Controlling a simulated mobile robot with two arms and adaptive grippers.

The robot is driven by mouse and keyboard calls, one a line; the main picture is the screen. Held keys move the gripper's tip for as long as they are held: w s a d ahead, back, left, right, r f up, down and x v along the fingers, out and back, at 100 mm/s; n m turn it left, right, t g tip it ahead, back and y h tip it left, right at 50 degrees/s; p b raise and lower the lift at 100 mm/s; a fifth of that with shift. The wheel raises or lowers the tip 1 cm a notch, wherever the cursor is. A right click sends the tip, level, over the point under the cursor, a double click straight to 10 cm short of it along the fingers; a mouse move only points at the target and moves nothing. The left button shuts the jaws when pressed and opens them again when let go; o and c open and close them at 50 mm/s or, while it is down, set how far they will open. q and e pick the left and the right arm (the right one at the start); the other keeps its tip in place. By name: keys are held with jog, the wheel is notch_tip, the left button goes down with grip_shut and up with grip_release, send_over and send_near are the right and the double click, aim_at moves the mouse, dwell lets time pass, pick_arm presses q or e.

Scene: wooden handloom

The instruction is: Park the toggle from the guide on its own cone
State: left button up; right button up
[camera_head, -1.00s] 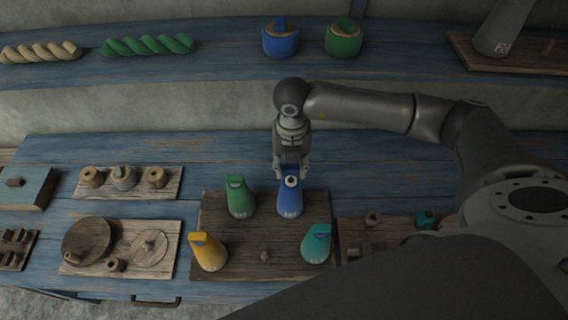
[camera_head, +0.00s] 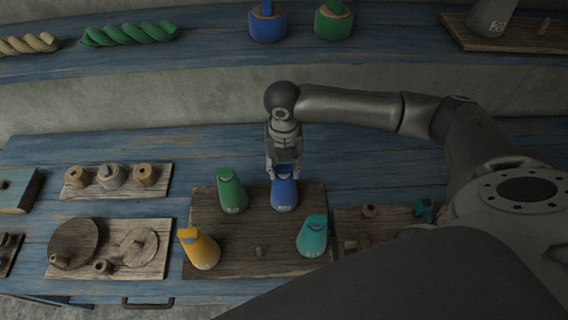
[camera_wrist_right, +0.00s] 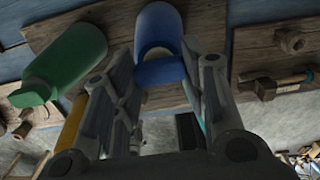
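I cannot make out a toggle between the fingers. My left gripper is out of view.
A board with several spools (camera_head: 146,175) and one with round wooden discs (camera_head: 139,246) lie to the left. A board with small parts (camera_head: 368,211) lies to the right, partly behind my arm. Blue (camera_head: 267,24) and green (camera_head: 333,22) pots stand on the back shelf.

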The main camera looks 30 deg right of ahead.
jog(key=o, duration=0.5)
jog(key=shift+r, duration=0.1)
notch_tip(320, 180, up, 12)
dwell(0.4)
dwell(0.3)
